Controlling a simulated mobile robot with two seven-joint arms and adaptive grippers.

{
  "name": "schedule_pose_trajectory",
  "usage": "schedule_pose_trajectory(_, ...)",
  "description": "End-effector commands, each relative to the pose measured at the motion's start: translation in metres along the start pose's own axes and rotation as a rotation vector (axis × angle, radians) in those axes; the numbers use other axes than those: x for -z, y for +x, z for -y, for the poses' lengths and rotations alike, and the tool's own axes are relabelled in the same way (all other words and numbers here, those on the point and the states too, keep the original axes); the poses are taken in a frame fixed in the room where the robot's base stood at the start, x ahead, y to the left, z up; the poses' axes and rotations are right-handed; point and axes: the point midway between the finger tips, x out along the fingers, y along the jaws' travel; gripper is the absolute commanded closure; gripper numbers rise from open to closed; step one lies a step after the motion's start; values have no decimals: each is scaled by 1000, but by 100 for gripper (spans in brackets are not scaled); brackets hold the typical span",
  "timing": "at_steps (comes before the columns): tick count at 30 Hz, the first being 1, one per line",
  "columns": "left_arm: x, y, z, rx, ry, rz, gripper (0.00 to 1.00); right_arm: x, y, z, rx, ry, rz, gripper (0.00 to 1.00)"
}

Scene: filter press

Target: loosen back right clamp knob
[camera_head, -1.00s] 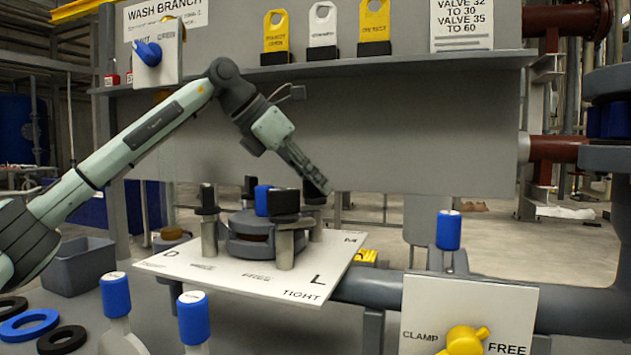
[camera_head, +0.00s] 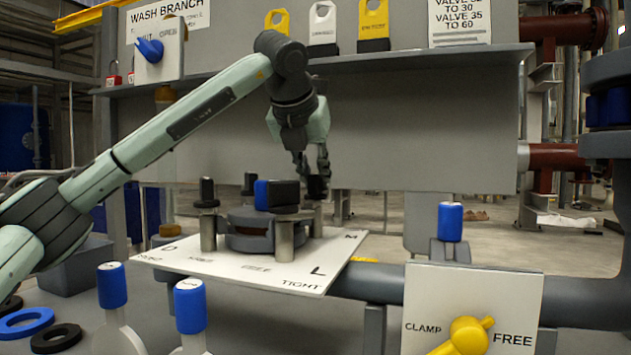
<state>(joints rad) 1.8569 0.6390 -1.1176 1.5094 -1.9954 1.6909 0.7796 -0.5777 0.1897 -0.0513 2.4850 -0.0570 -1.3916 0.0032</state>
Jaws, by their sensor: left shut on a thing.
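The filter press housing is a round dark grey body (camera_head: 250,238) on a white plate, with black clamp knobs on posts around it. The back right clamp knob (camera_head: 317,189) is small and dark, partly hidden by the fingers and the front right knob (camera_head: 284,193). My left gripper (camera_head: 314,178) comes down from above and is shut on the back right knob. The front left knob (camera_head: 207,190) and the back left knob (camera_head: 248,184) stand free of the gripper. A blue part (camera_head: 262,194) shows behind the front right knob. My right gripper is out of view.
The white plate (camera_head: 190,261) carries letters and the word TIGHT. Blue-capped handles (camera_head: 112,286) stand in front. A yellow knob (camera_head: 470,335) sits on a CLAMP/FREE panel at the lower right. A grey wall panel and shelf (camera_head: 400,110) stand behind my left arm.

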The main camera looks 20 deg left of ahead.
Motion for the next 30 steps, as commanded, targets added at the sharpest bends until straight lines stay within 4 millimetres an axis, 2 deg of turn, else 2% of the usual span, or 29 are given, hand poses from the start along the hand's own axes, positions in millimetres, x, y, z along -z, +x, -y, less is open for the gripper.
schedule_pose_trajectory(6, 0, 0, 2, -145, -143, -1, 100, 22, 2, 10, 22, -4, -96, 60)
schedule_pose_trajectory(11, 0, 0, 1, -251, -248, -2, 100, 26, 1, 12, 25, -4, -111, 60)
schedule_pose_trajectory(15, -1, -1, 1, -333, -331, -2, 100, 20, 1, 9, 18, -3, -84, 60)
schedule_pose_trajectory(21, 0, -1, 1, -427, -424, -4, 100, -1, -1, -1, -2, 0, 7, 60)
schedule_pose_trajectory(30, 0, 0, 0, -504, -502, -5, 100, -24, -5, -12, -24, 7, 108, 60)
